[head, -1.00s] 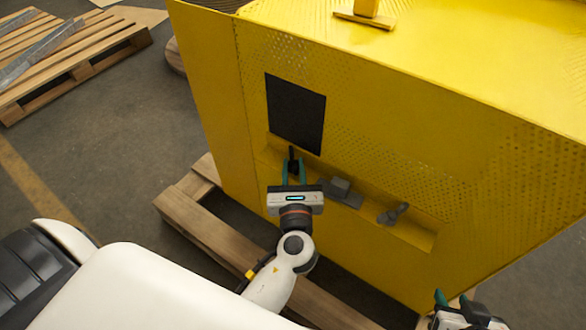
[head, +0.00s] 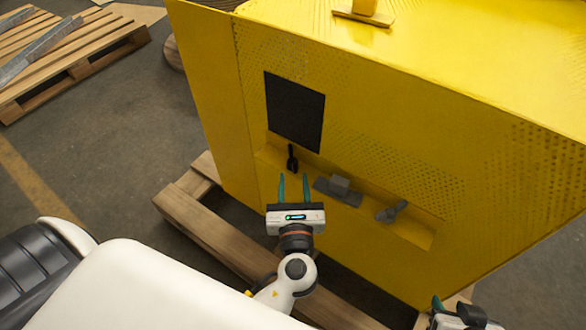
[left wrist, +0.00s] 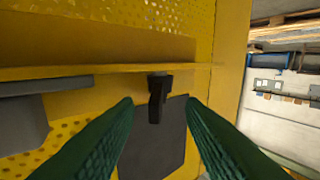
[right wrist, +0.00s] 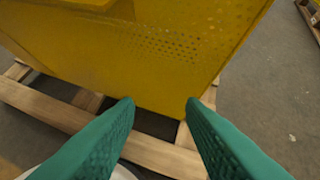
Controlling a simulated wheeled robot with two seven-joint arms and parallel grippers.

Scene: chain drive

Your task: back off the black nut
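A small black part (head: 292,158), the only black fitting I see and seemingly the black nut, sits upright at the left end of the recessed ledge in the yellow housing (head: 370,160), below a dark square panel. The left wrist view shows it (left wrist: 157,97) between the fingertips in the picture, with a wider head and narrower stem; threads cannot be made out. My left gripper (head: 294,178) is open and empty, its green fingertips just short of the part. My right gripper (head: 450,302) is open and empty at the lower right; it also shows in the right wrist view (right wrist: 160,104).
A grey block on a plate (head: 339,188) and a grey knob-like part (head: 392,212) sit on the ledge to the right. The housing stands on a wooden pallet (head: 215,235). Another pallet (head: 80,65) lies at the upper left. Floor between them is clear.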

